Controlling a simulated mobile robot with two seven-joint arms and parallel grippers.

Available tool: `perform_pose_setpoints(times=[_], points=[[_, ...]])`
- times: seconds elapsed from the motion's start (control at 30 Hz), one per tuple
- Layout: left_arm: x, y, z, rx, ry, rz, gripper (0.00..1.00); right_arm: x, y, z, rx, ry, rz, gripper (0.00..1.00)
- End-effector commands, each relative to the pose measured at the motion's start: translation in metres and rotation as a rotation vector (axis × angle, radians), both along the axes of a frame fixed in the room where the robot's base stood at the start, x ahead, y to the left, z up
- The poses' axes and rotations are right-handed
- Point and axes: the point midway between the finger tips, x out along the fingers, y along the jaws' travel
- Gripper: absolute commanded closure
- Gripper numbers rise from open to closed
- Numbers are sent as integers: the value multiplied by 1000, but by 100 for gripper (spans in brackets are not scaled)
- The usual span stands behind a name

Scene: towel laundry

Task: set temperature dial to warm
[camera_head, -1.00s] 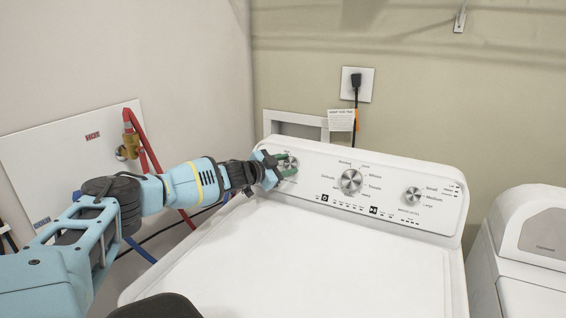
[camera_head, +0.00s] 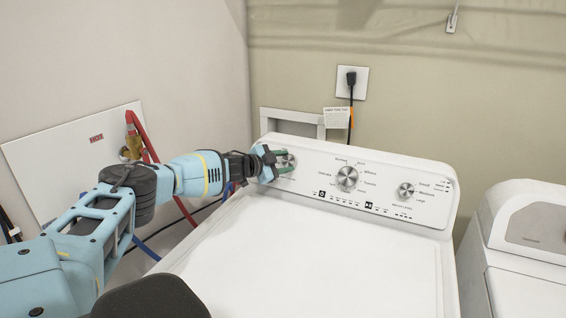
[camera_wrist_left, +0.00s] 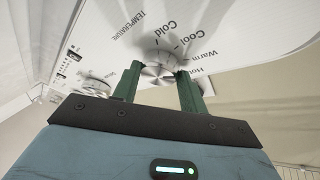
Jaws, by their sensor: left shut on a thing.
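The washer's temperature dial (camera_head: 289,160) is a round silver knob at the left end of the white control panel. In the left wrist view the dial (camera_wrist_left: 158,73) sits between the two green fingers, below the printed words Cold, Cool, Warm and Hot. My left gripper (camera_head: 282,161) is shut on the dial, with one finger on each side of it; the left wrist view shows the same grip (camera_wrist_left: 161,84). The fingers partly hide the dial, and I cannot tell which word it points to. My right gripper is not in view.
The washer's flat lid (camera_head: 310,250) is clear. Another white machine (camera_head: 525,245) stands at the right. Red hoses (camera_head: 172,188) hang behind my left arm.

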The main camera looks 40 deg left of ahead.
Motion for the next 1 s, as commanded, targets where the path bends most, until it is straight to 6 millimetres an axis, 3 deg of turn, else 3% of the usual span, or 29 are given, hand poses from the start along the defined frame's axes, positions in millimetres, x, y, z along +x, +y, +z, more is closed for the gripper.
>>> perform_pose_setpoints(times=[0.17,0.2,0.33,0.7,1.0], points=[[0,0,0,-1,0,0,80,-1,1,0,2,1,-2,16],[0,0,0,-1,0,0,52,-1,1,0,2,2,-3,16],[0,0,0,-1,0,0,36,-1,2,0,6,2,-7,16],[-4,1,1,-1,-1,1,36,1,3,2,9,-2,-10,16],[-40,8,11,-1,-2,2,36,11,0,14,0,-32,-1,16]])
